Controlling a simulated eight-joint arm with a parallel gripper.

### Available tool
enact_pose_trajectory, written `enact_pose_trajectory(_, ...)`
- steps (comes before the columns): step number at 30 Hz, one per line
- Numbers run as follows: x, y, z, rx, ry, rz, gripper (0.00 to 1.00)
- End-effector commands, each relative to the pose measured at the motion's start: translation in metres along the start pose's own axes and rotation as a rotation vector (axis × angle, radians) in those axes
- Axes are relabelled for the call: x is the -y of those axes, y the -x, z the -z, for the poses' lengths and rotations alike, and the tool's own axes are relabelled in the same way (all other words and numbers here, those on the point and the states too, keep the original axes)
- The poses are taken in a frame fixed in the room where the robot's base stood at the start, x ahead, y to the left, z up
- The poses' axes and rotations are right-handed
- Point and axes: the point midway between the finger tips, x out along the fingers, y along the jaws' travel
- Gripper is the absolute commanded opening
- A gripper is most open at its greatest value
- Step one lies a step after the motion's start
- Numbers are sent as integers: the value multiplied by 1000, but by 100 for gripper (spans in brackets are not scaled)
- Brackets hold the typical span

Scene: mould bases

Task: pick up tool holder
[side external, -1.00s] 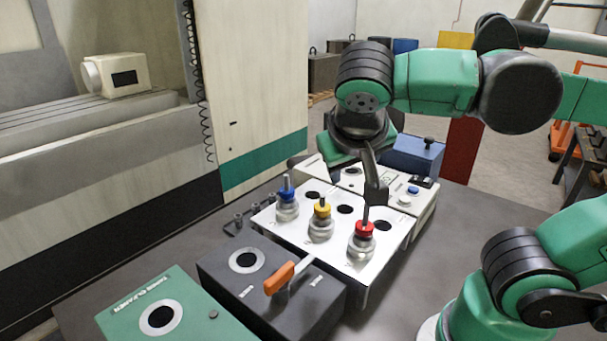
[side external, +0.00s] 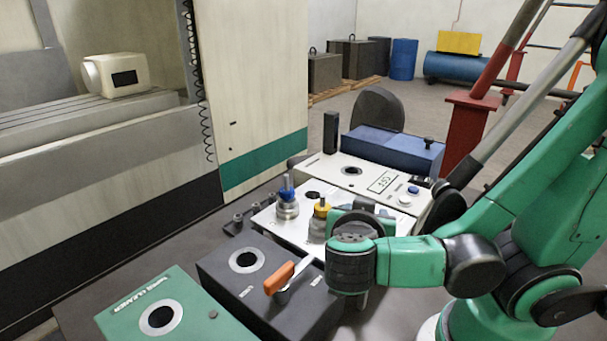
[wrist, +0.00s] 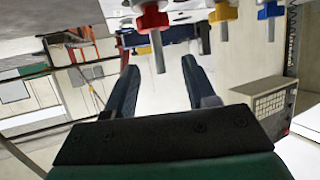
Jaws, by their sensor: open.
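The red tool holder (wrist: 152,20) shows at the top of the wrist view, its thin stem lying between my fingers in the picture. My gripper (wrist: 159,66) is open with nothing between its jaws; I cannot tell how far the holder is from the fingertips. The yellow tool holder (side external: 321,222) and the blue tool holder (side external: 287,198) stand upright in the white rack (side external: 268,224). They also appear in the wrist view as yellow (wrist: 222,12) and blue (wrist: 270,12). In the side view my arm hides the red holder and the fingers.
A dark box (side external: 226,290) with an orange-handled lever (side external: 280,278) stands in front of the rack. A green cleaner box (side external: 185,318) is at the lower left. A white unit with a display (side external: 340,178) and a blue box (side external: 392,147) stand behind the rack.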

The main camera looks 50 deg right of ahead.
Motion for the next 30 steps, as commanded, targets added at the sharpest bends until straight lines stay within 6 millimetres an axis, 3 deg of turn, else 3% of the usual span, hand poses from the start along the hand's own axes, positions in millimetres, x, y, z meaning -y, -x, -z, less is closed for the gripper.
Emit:
enact_pose_trajectory(12, 0, -45, 0, 1, -2, -5, 50)
enact_pose_trajectory(24, -1, -53, 0, 0, 1, -1, 50)
enact_pose_trajectory(30, -1, -53, 0, 0, 1, -1, 0)
